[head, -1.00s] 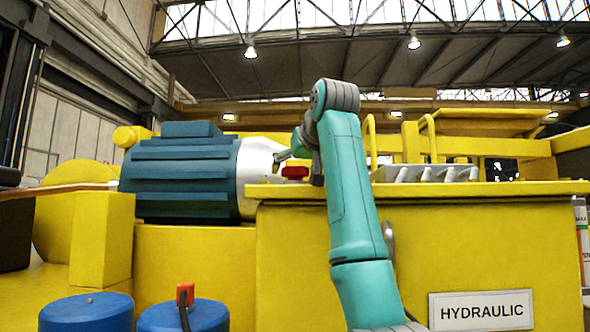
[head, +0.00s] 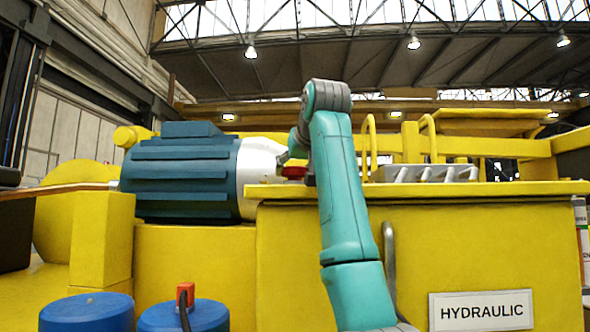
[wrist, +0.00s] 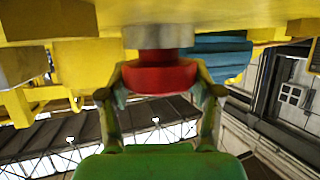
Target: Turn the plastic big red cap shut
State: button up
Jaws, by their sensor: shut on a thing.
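The big red cap (head: 294,172) shows in the head view just above the yellow tank's top edge, partly hidden behind my arm. In the wrist view the red cap (wrist: 160,76) sits under a grey collar (wrist: 158,40) on the yellow surface. My gripper (wrist: 160,88) has one finger on each side of the cap and is shut on it. In the head view my gripper is mostly hidden behind my own teal arm.
A blue motor (head: 182,175) with a white end stands left of the cap. The yellow tank (head: 300,240) with a HYDRAULIC sign (head: 481,310) fills the front. A grey manifold block (head: 430,173) and yellow bent pipes (head: 366,145) are to the right. Blue drums (head: 87,312) stand at lower left.

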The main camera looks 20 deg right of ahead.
jog(key=m+g+h, duration=0.1)
jog(key=m+h, duration=0.2)
jog(key=h, duration=0.1)
jog(key=shift+a+m, duration=0.15)
jog(key=shift+m, duration=0.25)
jog(key=m+g+h, duration=0.2)
jog(key=m+h, duration=0.2)
jog(key=shift+h, duration=0.4)
jog(key=o, duration=1.1)
jog(key=shift+o, duration=0.2)
jog(key=v, duration=1.1)
jog(key=shift+s+a+r, duration=0.2)
jog(key=shift+r, duration=0.1)
